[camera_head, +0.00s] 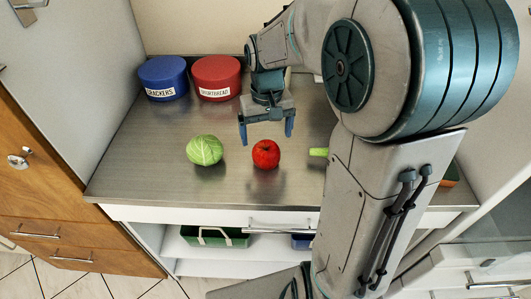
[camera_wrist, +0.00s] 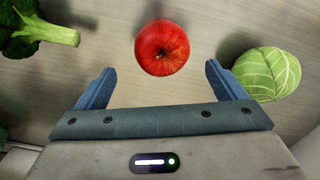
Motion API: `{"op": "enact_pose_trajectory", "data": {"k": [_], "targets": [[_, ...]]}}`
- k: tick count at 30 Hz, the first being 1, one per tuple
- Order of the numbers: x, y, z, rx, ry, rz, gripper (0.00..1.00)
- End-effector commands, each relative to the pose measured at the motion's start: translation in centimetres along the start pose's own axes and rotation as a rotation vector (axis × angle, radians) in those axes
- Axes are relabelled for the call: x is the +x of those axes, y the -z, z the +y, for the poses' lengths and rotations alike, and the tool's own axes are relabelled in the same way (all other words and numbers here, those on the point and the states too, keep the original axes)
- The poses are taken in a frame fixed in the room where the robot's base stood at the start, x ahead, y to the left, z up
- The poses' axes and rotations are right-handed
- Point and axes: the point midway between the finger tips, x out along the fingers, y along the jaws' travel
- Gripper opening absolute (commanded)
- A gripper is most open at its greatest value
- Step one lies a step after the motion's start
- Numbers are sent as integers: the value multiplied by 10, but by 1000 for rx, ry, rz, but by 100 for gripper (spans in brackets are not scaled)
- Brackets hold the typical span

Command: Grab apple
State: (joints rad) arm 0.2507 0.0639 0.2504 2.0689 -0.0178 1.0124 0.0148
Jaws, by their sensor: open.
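A red apple (camera_head: 266,154) sits on the metal countertop, right of a green cabbage. In the wrist view the apple (camera_wrist: 162,48) lies ahead of the fingertips, roughly centred between the two fingers. My gripper (camera_head: 266,134) is open and empty, with its blue fingers spread above and behind the apple in the head view. In the wrist view my gripper (camera_wrist: 158,72) shows both fingers apart, not touching the apple.
The cabbage (camera_head: 205,150) is close on the apple's left; in the wrist view the cabbage (camera_wrist: 268,73) is near one finger. Broccoli (camera_wrist: 45,35) lies on the other side. Blue crackers tin (camera_head: 163,76) and red shortbread tin (camera_head: 217,75) stand at the back. The counter (camera_head: 140,180) is clear in front.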

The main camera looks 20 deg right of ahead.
Motion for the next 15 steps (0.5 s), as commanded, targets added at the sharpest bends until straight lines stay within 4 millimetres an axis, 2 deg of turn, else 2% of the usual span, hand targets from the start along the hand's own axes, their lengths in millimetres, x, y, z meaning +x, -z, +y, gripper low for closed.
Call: {"op": "enact_pose_trajectory", "data": {"k": [3,8,15], "targets": [[15,0,0,0,-1,-1,91],[24,-1,0,0,-1,-1,91],[59,-6,-3,-1,1,-2,91]]}}
